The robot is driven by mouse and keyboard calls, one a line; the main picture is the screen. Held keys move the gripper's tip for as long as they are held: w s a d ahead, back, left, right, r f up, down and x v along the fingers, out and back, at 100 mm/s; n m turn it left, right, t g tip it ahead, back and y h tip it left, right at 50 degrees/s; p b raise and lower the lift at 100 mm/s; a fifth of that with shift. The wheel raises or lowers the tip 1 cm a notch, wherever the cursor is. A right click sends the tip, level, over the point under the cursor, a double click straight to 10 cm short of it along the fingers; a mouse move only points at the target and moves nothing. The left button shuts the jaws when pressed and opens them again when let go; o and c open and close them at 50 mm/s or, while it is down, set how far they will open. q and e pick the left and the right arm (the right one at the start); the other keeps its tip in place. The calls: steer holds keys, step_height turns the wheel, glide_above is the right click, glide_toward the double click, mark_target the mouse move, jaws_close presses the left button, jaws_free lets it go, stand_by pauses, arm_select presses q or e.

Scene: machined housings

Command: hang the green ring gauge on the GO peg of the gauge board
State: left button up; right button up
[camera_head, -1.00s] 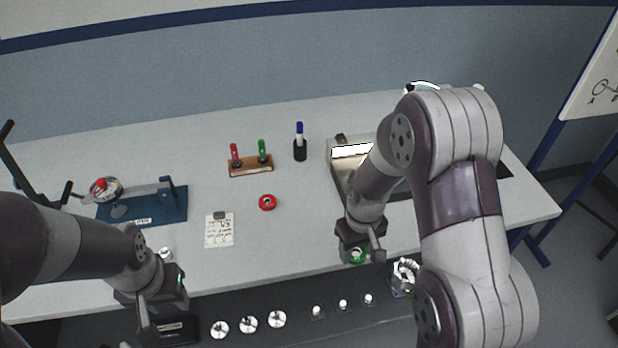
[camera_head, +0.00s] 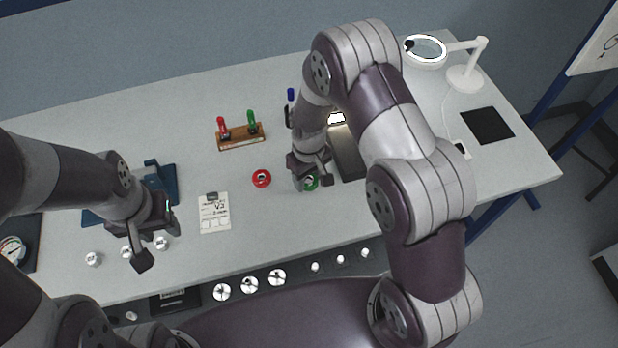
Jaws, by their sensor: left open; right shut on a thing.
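The green ring gauge (camera_head: 312,184) is held in my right gripper (camera_head: 311,178), which is shut on it over the middle of the table. The arm and jaws partly hide the ring. The gauge board (camera_head: 241,142) is a small wooden stand further back and left, with an upright red peg (camera_head: 222,127) and an upright green peg (camera_head: 252,121); its lettering is too small to read. The ring is apart from both pegs, to their front right. My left gripper (camera_head: 154,244) is open and empty over the front left of the table.
A red ring (camera_head: 261,178) lies between the board and my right gripper. A written card (camera_head: 215,212) lies left of it. A blue fixture (camera_head: 165,181) stands at left. Small metal parts (camera_head: 249,284) line the front. A ring lamp (camera_head: 425,50) is at back right.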

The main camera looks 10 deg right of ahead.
mark_target(312, 182)
step_height(312, 182, down, 2)
steer(key=shift+s+f, duration=0.1)
steer(key=shift+s, duration=0.05)
steer(key=shift+f, duration=0.3)
steer(key=o, duration=1.1)
steer(key=shift+o, duration=0.2)
steer(key=shift+r, duration=0.2)
step_height(312, 182, up, 13)
steer(key=b, duration=0.2)
steer(key=s+d+r+m, duration=0.2)
steer(key=s+d, duration=0.1)
steer(key=s, duration=0.4)
steer(key=s+d+r+m+t, duration=0.1)
steer(key=s+d+r+m, duration=0.1)
steer(key=s, duration=0.4)
steer(key=shift+s+d+r, duration=0.3)
steer(key=shift+s+d, duration=0.1)
